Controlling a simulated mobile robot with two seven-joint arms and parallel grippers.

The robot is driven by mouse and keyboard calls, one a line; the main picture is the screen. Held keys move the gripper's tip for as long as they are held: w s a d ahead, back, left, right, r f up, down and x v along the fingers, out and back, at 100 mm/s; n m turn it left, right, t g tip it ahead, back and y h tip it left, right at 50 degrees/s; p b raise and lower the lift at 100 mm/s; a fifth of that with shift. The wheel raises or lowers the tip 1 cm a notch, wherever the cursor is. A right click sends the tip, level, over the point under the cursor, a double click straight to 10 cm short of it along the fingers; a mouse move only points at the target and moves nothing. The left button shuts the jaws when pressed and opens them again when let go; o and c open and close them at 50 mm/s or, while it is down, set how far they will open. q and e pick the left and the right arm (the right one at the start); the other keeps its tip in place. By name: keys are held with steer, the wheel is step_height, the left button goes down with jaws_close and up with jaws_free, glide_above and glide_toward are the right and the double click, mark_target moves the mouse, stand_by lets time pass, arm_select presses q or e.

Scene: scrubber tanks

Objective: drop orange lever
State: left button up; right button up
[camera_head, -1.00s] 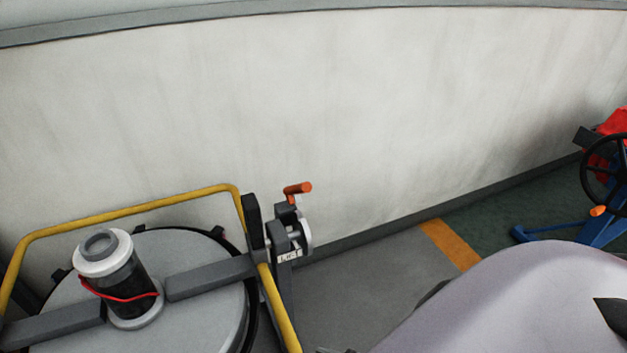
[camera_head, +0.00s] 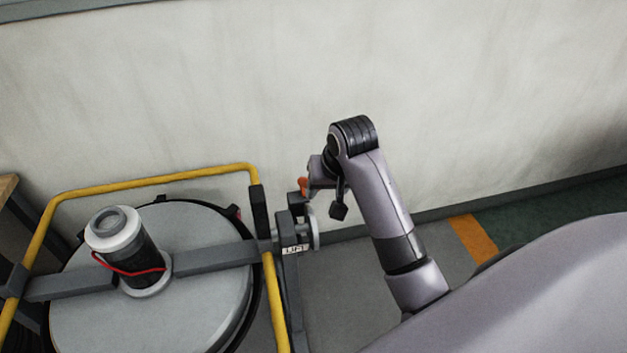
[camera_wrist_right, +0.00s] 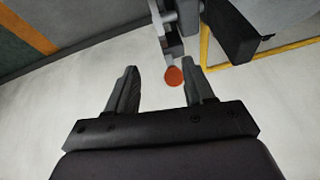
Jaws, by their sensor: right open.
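The orange lever (camera_head: 303,186) sits on top of a grey bracket (camera_head: 292,232) at the right side of the round tank. In the head view my right gripper (camera_head: 312,182) is right beside the lever and partly hides it. In the right wrist view the lever's round orange end (camera_wrist_right: 174,76) shows between the two finger lines, nearer the right-hand finger. My right gripper (camera_wrist_right: 162,82) is open there, with a gap on both sides of the lever end. My left gripper is not in view.
The tank lid (camera_head: 210,290) carries a grey crossbar and a cylinder (camera_head: 128,250) with a red band. A yellow rail (camera_head: 150,180) runs around it. A pale wall (camera_head: 180,90) stands behind. Grey floor (camera_head: 345,290) lies right of the tank.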

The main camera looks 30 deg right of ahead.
steer(key=shift+m, duration=0.3)
steer(key=shift+w+f, duration=0.7)
steer(key=shift+w, duration=0.25)
steer(key=shift+w+f, duration=0.65)
steer(key=shift+w, duration=0.3)
steer(key=shift+w+f, duration=0.7)
steer(key=shift+w, duration=0.25)
jaws_close()
